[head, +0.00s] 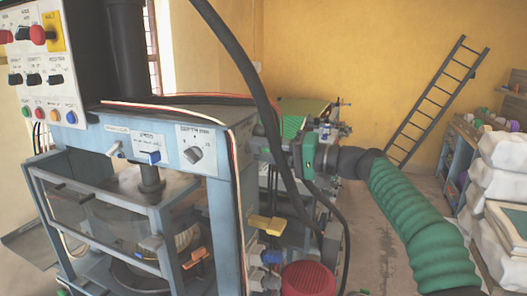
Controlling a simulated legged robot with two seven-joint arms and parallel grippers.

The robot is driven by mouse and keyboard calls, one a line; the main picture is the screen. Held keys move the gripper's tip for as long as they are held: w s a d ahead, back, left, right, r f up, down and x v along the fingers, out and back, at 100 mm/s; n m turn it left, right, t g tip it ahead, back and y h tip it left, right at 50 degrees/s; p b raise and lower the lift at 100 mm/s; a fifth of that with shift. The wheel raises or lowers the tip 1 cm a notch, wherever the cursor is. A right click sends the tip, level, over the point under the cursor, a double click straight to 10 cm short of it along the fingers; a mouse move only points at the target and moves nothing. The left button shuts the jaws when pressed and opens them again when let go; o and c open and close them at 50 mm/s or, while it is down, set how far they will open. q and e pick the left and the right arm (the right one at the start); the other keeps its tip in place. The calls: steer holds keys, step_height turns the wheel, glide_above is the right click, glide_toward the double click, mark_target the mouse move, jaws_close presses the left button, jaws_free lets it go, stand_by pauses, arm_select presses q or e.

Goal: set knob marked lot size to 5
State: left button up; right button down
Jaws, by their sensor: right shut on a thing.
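My right arm comes in from the lower right in a green ribbed sleeve. My right gripper (262,143) is at the right side of the blue-grey press (222,190), partly hidden behind a dark hose. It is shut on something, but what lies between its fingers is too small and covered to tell. A grey knob (194,154) with a white label is on the press front, left of the gripper and apart from it. Several black knobs (34,79) sit in a row on the white panel. I cannot read which is marked lot size. My left gripper is not in view.
A dark hose (250,75) curves down in front of the press's right side. A red ribbed part (308,281) and a yellow part (266,224) are low beside the press. White sacks (500,200) are stacked at right. A ladder (428,105) leans on the wall.

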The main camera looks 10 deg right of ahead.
steer(key=c, duration=1.3)
jaws_free()
steer(key=shift+f, duration=0.35)
steer(key=shift+o, duration=1.4)
steer(key=shift+d+r, duration=0.1)
steer(key=shift+r, duration=0.05)
steer(key=b+v, duration=0.2)
steer(key=v, duration=1.5)
steer(key=shift+w, duration=0.1)
